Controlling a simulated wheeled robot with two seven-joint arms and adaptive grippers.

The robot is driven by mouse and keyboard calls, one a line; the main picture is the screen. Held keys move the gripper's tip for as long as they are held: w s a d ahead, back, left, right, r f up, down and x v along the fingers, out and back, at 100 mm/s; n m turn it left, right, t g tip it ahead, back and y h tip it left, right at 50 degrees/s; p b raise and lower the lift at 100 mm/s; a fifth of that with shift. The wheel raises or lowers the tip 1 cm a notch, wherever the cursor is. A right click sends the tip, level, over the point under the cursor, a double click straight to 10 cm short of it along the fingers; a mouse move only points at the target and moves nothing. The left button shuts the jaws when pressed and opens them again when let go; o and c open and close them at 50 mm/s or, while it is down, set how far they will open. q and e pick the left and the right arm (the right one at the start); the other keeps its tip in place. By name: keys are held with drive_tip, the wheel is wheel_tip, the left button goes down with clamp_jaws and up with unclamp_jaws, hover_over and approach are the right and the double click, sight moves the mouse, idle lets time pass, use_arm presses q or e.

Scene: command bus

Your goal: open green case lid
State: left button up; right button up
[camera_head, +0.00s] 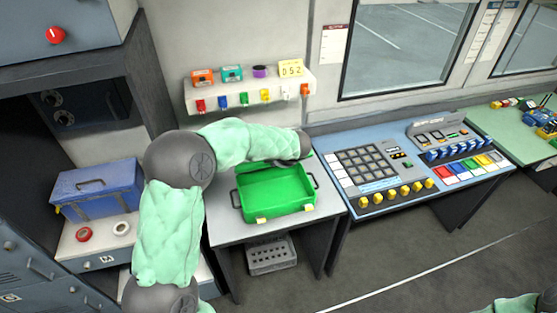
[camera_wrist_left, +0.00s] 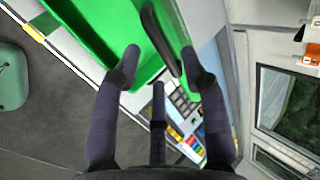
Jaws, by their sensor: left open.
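The green case (camera_head: 278,197) sits on a small grey table, with yellow latches along its front and black handles on its sides. Its top shows as a recessed green area with a raised rim; I cannot tell a separate lid apart, and my left arm covers part of the back edge. My left gripper (camera_head: 296,160) is at the case's back right edge. In the left wrist view the gripper (camera_wrist_left: 160,54) is open, its fingers spread around the case's black handle (camera_wrist_left: 158,38) and green edge; contact is unclear. My right gripper is out of view.
A blue toolbox (camera_head: 97,190) stands at left, with red and white tape rolls (camera_head: 83,234) before it. A button console (camera_head: 385,172) adjoins the table on the right. A wall shelf (camera_head: 250,92) holds small coloured items behind. A grey crate (camera_head: 272,256) sits under the table.

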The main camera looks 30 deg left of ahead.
use_arm(q)
drive_tip(key=v, duration=0.9)
